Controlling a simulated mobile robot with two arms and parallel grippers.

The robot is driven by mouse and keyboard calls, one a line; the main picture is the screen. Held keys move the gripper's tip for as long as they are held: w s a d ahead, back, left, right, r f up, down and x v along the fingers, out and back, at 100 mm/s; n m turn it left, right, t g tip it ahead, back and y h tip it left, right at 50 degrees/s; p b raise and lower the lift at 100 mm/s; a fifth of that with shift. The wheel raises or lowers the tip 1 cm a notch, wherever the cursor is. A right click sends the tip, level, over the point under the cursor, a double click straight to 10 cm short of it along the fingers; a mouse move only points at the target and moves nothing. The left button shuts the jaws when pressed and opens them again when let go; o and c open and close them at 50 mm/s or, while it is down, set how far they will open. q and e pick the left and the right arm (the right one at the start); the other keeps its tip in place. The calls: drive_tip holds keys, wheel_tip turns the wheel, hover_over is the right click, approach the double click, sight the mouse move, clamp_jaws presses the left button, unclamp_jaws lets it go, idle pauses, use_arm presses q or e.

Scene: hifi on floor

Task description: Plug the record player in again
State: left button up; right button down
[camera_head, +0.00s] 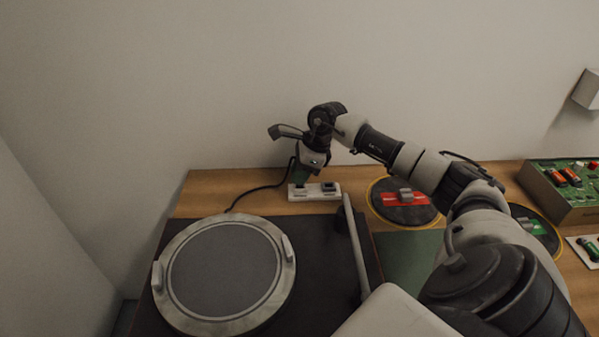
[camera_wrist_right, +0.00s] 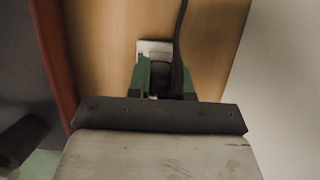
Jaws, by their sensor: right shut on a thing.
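The record player (camera_head: 345,300) is a dark deck with a round grey platter at the left front. A white power strip (camera_head: 314,196) lies on the wooden top behind it, and its end shows in the right wrist view (camera_wrist_right: 153,46). My right gripper (camera_head: 299,178) points down at the strip's left end. Its green fingers (camera_wrist_right: 161,84) are shut on a black plug (camera_wrist_right: 160,73) with a dark cord (camera_head: 258,188) that runs toward the record player's back. The plug's underside is hidden, so I cannot tell whether it is seated. My left gripper is not in view.
A dark block (camera_head: 329,187) sits on the strip's right end. Round discs with a red label (camera_head: 404,201) and a green label (camera_head: 530,226) lie to the right. A green circuit box (camera_head: 565,187) stands at far right. The wall rises close behind the strip.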

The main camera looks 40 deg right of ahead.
drive_tip(key=shift+f+b, duration=0.65)
idle(2.4)
idle(0.4)
drive_tip(key=c, duration=0.9)
unclamp_jaws()
drive_tip(key=shift+c, duration=0.2)
drive_tip(key=shift+r, duration=0.1)
drive_tip(key=w+a+p+v, duration=0.1)
drive_tip(key=p+v, duration=0.3)
drive_tip(key=v, duration=1.1)
drive_tip(key=shift+r, duration=0.5)
drive_tip(key=shift+a+f, duration=0.1)
drive_tip(key=shift+a, duration=0.05)
